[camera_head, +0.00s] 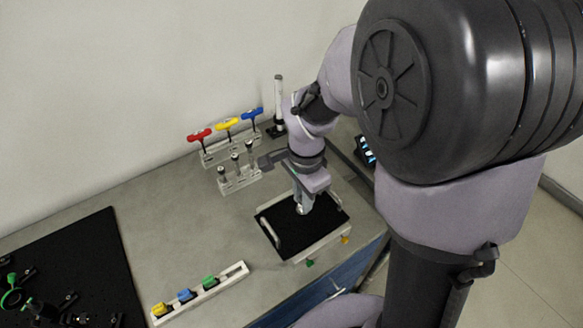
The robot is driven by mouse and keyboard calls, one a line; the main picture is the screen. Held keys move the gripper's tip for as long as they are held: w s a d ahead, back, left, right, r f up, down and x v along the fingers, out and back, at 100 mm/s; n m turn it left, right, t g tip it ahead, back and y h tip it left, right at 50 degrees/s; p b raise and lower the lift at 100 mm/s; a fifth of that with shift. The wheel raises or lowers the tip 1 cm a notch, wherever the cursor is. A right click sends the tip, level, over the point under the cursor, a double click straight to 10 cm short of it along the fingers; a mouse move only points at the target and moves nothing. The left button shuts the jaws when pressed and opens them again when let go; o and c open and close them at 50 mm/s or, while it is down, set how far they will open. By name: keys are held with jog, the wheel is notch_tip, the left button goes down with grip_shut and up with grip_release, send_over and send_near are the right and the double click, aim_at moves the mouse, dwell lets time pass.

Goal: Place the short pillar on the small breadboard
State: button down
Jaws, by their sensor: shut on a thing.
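The small breadboard (283,222) is a black plate with pale handles near the bench's front right edge. My gripper (303,203) points down over its middle. It is shut on a small, light metallic piece, which looks like the short pillar (303,210). The fingers and wrist hide most of this piece. I cannot tell whether its foot touches the breadboard or hangs just above it.
A clear rack (240,180) with several metal posts stands behind left. Behind it are red, yellow and blue T-handle tools (227,124). A tall post (279,105) stands at the back. A white strip (215,287) holds coloured blocks. A large black breadboard (85,250) lies left.

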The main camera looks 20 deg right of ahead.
notch_tip(320, 180, down, 4)
jog(key=shift+r+b, duration=0.15)
jog(key=shift+b, duration=0.55)
jog(key=shift+r, duration=0.1)
jog(key=c, duration=1.3)
grip_release()
